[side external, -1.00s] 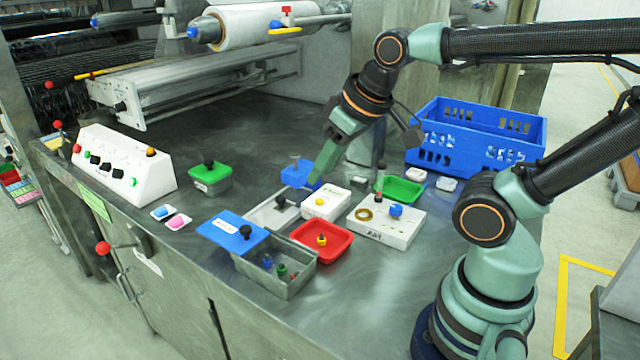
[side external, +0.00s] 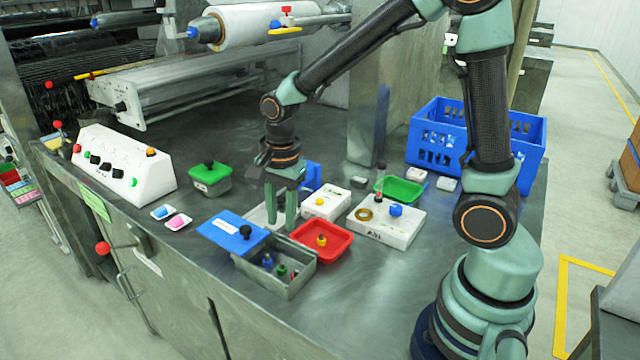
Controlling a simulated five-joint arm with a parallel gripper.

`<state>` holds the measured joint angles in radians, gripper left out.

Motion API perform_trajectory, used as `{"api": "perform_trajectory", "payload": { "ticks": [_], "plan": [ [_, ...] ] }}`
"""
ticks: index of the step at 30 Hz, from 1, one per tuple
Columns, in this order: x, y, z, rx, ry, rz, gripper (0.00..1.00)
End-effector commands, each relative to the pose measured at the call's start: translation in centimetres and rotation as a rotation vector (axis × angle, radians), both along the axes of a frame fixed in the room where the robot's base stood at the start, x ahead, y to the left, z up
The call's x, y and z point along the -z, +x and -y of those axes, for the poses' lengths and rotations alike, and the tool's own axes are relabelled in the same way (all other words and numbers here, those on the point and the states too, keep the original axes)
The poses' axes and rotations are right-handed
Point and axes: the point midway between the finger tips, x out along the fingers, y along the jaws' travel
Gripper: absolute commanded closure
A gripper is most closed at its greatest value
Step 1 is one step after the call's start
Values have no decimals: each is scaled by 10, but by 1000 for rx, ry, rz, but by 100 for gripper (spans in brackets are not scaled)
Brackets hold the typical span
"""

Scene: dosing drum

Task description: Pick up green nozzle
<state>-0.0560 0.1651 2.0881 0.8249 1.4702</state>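The green nozzle (side external: 282,270) stands in the open grey metal bin (side external: 275,289), between a blue nozzle (side external: 267,262) and a small red piece (side external: 293,274). My gripper (side external: 281,222) points straight down with its two green fingers apart and nothing between them. In the picture it is just above and behind the bin's far edge, over the pale plate (side external: 256,215). The blue lid (side external: 231,232) with a black knob sits at the bin's left end and leaves the right part uncovered.
A red tray (side external: 322,254) with a yellow piece lies right of the bin. A white box (side external: 326,204) and a white block (side external: 386,226) stand behind it. A green-lidded box (side external: 209,178) is at left, a blue crate (side external: 478,140) at back right.

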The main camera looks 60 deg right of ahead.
Motion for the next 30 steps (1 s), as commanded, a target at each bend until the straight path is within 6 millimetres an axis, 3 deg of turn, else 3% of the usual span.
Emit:
{"api": "perform_trajectory", "payload": {
  "ticks": [9,20,30],
  "plan": [
    [48,2,-1,9,0,-7,65],
    [77,3,-3,7,1,-4,65],
    [117,4,-6,7,1,-3,65]
  ]
}}
